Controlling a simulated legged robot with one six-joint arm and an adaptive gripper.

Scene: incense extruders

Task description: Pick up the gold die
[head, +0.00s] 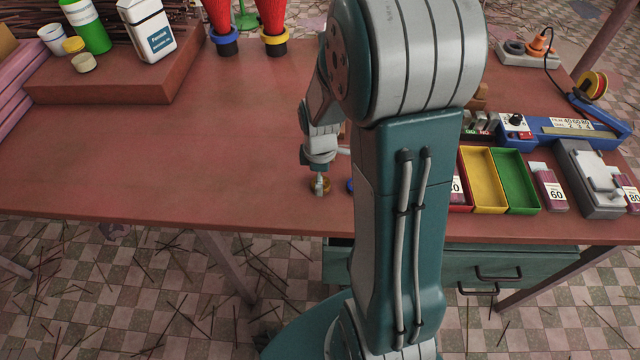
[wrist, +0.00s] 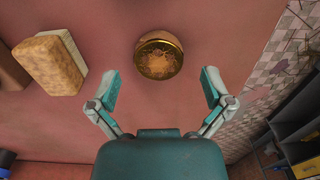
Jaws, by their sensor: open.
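The gold die (wrist: 159,58) is a round, brass-coloured piece with a patterned top, standing on the red-brown table in the wrist view. It sits just ahead of my open fingers, roughly centred between them. My gripper (wrist: 160,90) is open and empty, with a finger at each side and the die a little beyond the tips. In the head view my gripper (head: 318,188) is low over the table near its front edge, and a part of the gold die (head: 326,184) shows beside the fingers. My arm hides the table to the right of it.
A tan block (wrist: 50,63) lies left of the die in the wrist view. A blue object (head: 350,186) is partly hidden by my arm. Yellow (head: 483,181) and green (head: 515,181) trays stand to the right. The table's left middle (head: 170,150) is clear.

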